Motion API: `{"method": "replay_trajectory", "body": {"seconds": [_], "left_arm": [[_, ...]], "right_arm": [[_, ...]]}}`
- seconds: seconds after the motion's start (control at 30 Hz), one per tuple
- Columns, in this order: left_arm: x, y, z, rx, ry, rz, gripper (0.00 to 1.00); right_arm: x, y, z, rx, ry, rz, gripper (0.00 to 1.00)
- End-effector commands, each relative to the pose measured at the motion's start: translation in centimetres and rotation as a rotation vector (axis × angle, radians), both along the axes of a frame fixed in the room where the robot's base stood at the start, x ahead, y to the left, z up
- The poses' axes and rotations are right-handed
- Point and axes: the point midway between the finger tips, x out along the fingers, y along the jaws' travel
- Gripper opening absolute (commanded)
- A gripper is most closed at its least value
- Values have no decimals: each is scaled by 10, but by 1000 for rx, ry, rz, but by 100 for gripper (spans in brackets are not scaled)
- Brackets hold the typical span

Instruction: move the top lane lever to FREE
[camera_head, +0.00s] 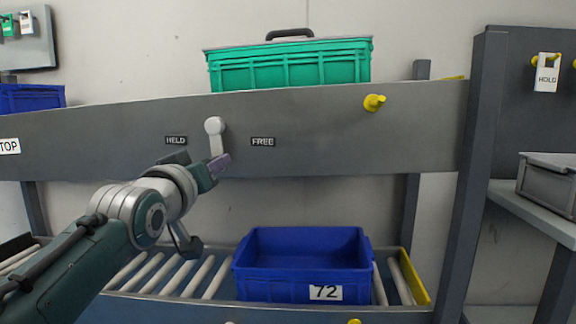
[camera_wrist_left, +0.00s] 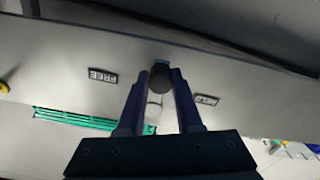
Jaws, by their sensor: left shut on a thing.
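The top lane lever (camera_head: 216,141) is a white arm on a round white pivot, fixed to the grey upper rail. It hangs almost straight down, between the HELD label (camera_head: 176,141) on its left and the FREE label (camera_head: 263,142) on its right. My left gripper (camera_head: 217,165) is at the lever's lower end and hides it in the head view. In the left wrist view, my left gripper's fingers (camera_wrist_left: 159,82) are shut on the lever's dark knob (camera_wrist_left: 160,76). That view is turned over, with the FREE label (camera_wrist_left: 102,76) on the left. My right gripper is not in view.
A green crate (camera_head: 290,68) sits above the rail. A yellow knob (camera_head: 374,102) sticks out of the rail farther right. A blue bin (camera_head: 302,289) marked 72 stands on the lower rollers. A grey post (camera_head: 474,180) rises on the right.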

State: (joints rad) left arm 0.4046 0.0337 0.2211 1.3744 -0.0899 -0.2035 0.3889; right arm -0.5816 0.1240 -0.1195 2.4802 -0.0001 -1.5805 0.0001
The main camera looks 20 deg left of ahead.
Motion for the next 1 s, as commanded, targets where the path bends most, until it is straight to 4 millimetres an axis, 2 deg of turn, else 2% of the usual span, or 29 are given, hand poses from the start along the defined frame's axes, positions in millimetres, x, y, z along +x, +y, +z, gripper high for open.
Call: {"method": "replay_trajectory", "body": {"seconds": [0.5, 1.0], "left_arm": [[7, -24, 8, -449, -102, 5, 0], [9, -35, 10, -649, -145, 6, 0]], "right_arm": [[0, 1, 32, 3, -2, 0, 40], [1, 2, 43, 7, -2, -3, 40]]}}
